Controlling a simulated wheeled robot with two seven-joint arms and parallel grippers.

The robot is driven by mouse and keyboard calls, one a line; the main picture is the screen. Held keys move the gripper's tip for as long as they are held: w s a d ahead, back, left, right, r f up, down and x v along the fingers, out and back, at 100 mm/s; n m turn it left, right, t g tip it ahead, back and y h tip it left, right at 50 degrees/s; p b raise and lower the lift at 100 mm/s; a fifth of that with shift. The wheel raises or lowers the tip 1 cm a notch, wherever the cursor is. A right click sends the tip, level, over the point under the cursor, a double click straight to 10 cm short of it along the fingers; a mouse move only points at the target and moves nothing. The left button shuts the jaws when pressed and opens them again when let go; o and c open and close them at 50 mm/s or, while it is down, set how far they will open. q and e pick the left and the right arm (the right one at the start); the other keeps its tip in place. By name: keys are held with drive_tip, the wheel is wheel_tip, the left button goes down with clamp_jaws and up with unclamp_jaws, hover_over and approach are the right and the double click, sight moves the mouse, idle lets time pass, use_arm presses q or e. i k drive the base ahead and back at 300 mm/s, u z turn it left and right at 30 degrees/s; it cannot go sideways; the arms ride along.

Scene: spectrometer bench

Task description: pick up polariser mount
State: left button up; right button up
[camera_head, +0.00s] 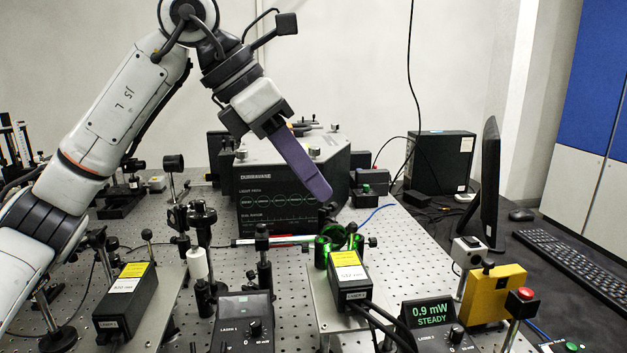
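My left gripper (318,196) hangs from the arm that comes in from the left, its long purple fingers pointing down and right. The fingers are seen side-on and overlap, so the gap between them is hidden. Their tips are in front of the spectrometer box's right side in the picture, above small round optics lit green (322,250). I cannot tell for sure which part is the polariser mount; several dark post-mounted optics stand on the perforated bench (400,262), one of them a black mount (202,214) left of centre. My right gripper is out of view.
The black spectrometer box (262,214) stands at the back. Two laser boxes (125,299) (349,278), a controller (243,325) and a power meter reading 0.9 mW (433,319) crowd the front. A yellow block (493,294) and monitor (490,185) stand right. A cable hangs at the back.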

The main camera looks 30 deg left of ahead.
sight(57, 339)
drive_tip(key=k, duration=1)
